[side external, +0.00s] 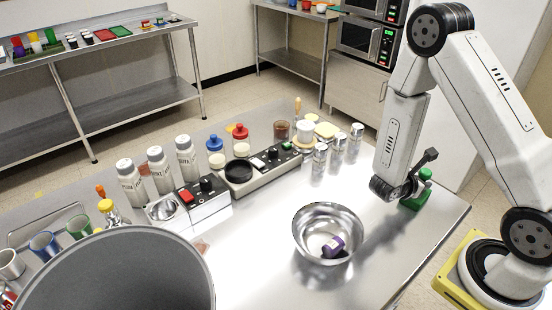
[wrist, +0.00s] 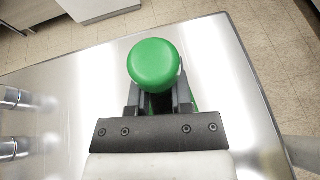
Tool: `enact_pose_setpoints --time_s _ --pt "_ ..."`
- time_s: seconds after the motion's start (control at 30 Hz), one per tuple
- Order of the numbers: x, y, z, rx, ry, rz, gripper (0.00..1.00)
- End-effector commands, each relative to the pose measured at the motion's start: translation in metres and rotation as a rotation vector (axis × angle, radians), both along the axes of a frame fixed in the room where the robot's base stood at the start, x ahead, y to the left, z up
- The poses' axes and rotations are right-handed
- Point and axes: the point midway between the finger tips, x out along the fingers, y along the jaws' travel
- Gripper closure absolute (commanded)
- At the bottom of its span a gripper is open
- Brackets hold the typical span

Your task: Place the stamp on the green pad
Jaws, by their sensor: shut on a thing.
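A green stamp with a round knob (wrist: 154,64) stands upright at the right end of the steel table, where its knob also shows in the side view (side external: 425,174). My gripper (side external: 411,186) is shut on the stamp below the knob; its fingers also show in the wrist view (wrist: 158,103). A wider green part (side external: 416,200) lies low beneath the fingers, at or close to the tabletop. I cannot tell whether it is the stamp's base or the green pad. No separate green pad is clear near the stamp.
A steel bowl (side external: 302,240) holding a purple item (side external: 333,246) stands left of my gripper. Metal-topped shakers (side external: 338,150) and a control strip (side external: 262,170) stand farther back. A large grey pot (side external: 110,275) fills the lower left. The tabletop (side external: 385,235) between bowl and stamp is clear.

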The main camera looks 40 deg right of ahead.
Motion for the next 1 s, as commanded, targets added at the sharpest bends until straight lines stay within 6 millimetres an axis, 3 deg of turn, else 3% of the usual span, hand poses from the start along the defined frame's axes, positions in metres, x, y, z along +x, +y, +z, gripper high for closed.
enact_pose_setpoints --time_s 0.1,0.13,0.23,0.73,1.0 --pt "0.0 0.0 -0.002 0.0 0.0 0.0 1.0" --pt "0.0 0.0 -0.003 0.0 -0.001 0.0 0.7" --pt "0.0 0.0 -0.002 0.0 -0.001 0.0 0.39" --pt "0.0 0.0 0.001 0.0 0.0 0.0 0.38" --pt "0.004 0.018 0.008 -0.001 -0.001 0.003 0.38"
